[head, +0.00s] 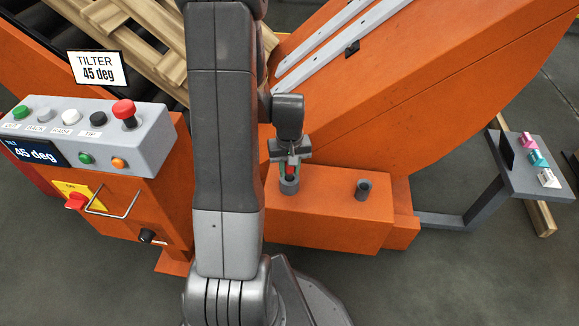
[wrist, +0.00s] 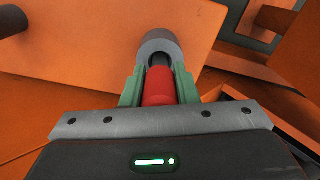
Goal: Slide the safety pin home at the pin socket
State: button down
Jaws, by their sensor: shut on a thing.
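The safety pin has a red grip (wrist: 158,88) and a dark shank. My gripper (wrist: 158,80) is shut on the red grip, with a green finger on each side. In the wrist view the shank points at the round grey pin socket (wrist: 160,44) and its tip is in or over the socket's opening; I cannot tell how deep. In the head view the red grip (head: 289,170) is upright just above the grey pin socket (head: 289,186) on the orange box, and my gripper (head: 291,165) is over it.
A grey side shelf (head: 540,170) with small coloured items is at far right. Grey floor is clear in front.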

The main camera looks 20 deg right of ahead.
jog(key=shift+f, duration=0.3)
jog(key=c, duration=1.1)
grip_release()
jog(key=shift+o, duration=0.2)
jog(key=shift+r, duration=0.1)
notch_tip(320, 180, up, 14)
jog(key=p, duration=0.4)
jog(key=shift+f, duration=0.25)
notch_tip(320, 180, down, 14)
jog(key=b, duration=0.4)
jog(key=shift+r, duration=0.4)
